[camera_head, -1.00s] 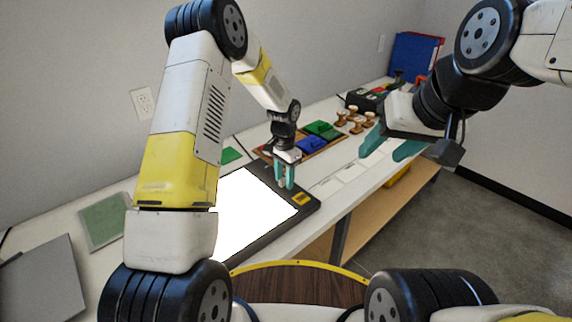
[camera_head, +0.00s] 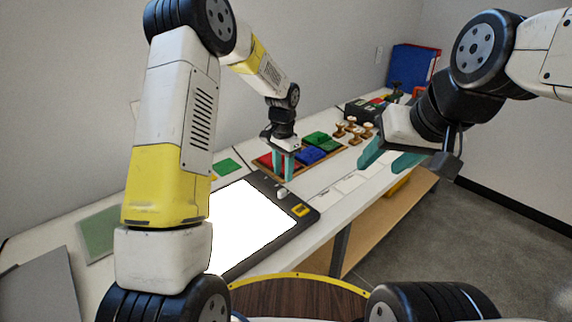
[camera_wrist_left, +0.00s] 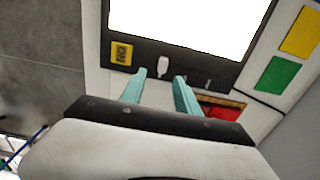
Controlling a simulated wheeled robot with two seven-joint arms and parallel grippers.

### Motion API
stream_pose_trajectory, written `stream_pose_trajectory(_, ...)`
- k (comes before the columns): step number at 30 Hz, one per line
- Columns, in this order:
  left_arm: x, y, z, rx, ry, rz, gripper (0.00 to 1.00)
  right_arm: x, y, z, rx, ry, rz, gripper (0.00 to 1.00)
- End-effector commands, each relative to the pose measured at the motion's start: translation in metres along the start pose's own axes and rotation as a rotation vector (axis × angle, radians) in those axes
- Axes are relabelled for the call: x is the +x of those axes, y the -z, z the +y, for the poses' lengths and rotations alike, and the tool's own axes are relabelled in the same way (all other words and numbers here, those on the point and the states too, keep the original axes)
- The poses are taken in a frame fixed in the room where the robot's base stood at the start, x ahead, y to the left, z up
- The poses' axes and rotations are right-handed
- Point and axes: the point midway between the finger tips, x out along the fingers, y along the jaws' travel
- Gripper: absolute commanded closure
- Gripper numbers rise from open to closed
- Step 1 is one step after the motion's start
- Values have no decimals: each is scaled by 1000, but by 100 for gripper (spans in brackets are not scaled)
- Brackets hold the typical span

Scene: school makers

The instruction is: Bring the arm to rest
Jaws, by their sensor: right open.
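My left gripper (camera_head: 283,166) hangs with its teal fingers pointing down over the far edge of the black-framed board with a bright white panel (camera_head: 250,220). Its fingers are apart with nothing between them; in the left wrist view the fingers (camera_wrist_left: 160,88) also stand apart.
A tray of red, blue and green pads (camera_head: 312,150) sits behind the left gripper. Wooden-handled stamps (camera_head: 352,130) and a blue bin (camera_head: 412,65) stand further back. A green mat (camera_head: 100,232) and grey panel (camera_head: 40,288) lie at left. The floor (camera_head: 440,230) is clear at right.

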Motion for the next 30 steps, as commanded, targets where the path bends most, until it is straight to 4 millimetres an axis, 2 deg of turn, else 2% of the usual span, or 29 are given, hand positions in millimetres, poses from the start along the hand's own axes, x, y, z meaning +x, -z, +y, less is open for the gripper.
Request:
stream_pose_trajectory(5, -1, 0, 0, -1, 1, 1, 62, 0, 0, 0, 0, 0, 0, 50)
stream_pose_trajectory(7, -7, -2, 0, -9, 5, 7, 62, 0, 0, 0, 0, 0, 0, 50)
stream_pose_trajectory(11, -42, -17, 1, -55, 25, 42, 62, 0, 0, 0, 0, 0, 0, 50)
stream_pose_trajectory(15, -100, -50, 8, -150, 55, 110, 62, 0, 0, 0, 0, 0, 0, 50)
stream_pose_trajectory(21, -169, -109, 33, -300, 82, 218, 62, 0, 0, 0, 0, 0, 0, 50)
stream_pose_trajectory(24, -195, -140, 49, -375, 89, 279, 62, 0, 0, 0, 0, 0, 0, 50)
stream_pose_trajectory(30, -227, -200, 87, -521, 86, 407, 62, 0, 0, 0, 0, 0, 0, 50)
